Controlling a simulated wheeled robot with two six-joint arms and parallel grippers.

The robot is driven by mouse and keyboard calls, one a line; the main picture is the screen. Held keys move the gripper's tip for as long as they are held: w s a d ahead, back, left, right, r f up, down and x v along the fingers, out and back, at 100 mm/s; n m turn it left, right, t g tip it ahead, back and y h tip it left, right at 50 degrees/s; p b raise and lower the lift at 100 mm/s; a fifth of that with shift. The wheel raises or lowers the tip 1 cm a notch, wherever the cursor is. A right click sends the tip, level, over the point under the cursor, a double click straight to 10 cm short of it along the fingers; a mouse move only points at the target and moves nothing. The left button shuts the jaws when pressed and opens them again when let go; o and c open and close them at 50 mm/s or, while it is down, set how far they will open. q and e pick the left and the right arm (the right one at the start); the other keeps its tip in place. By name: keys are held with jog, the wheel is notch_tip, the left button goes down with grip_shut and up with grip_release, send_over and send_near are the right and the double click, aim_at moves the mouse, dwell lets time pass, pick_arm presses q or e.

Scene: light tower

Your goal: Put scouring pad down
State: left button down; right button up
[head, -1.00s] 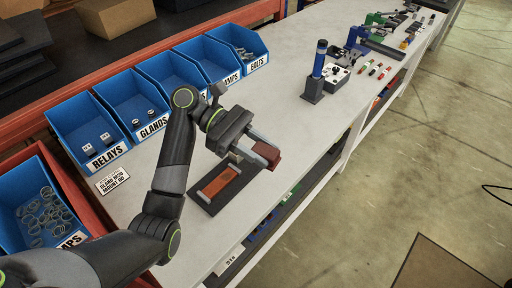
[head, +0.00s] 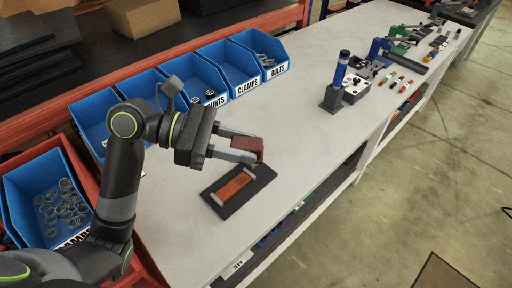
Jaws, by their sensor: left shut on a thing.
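My left gripper (head: 246,150) is shut on the scouring pad (head: 248,146), a dark red-brown block at its fingertips. It holds the pad over the far edge of a dark tray (head: 228,205). Whether the pad touches anything below cannot be told. The tray lies on the white bench (head: 305,130) and has an orange-brown inset (head: 237,186) with light bars at its two ends. My right gripper is not in view.
Blue bins (head: 243,68) line the back of the bench. Another blue bin with rings (head: 62,205) is at the left. A dark post with a blue top (head: 337,85) and a white switch box (head: 355,89) stand farther right. Bench right of the tray is clear.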

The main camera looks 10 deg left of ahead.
aim_at(259, 145)
pick_arm(q)
jog(key=shift+s+a+r+n+t, duration=0.35)
jog(key=shift+a+r+n+t, duration=0.1)
jog(key=shift+a+r+t, duration=0.1)
jog(key=shift+s+a+r+n+t, duration=0.35)
jog(key=shift+a+r+n+t, duration=0.1)
jog(key=shift+r+t, duration=0.1)
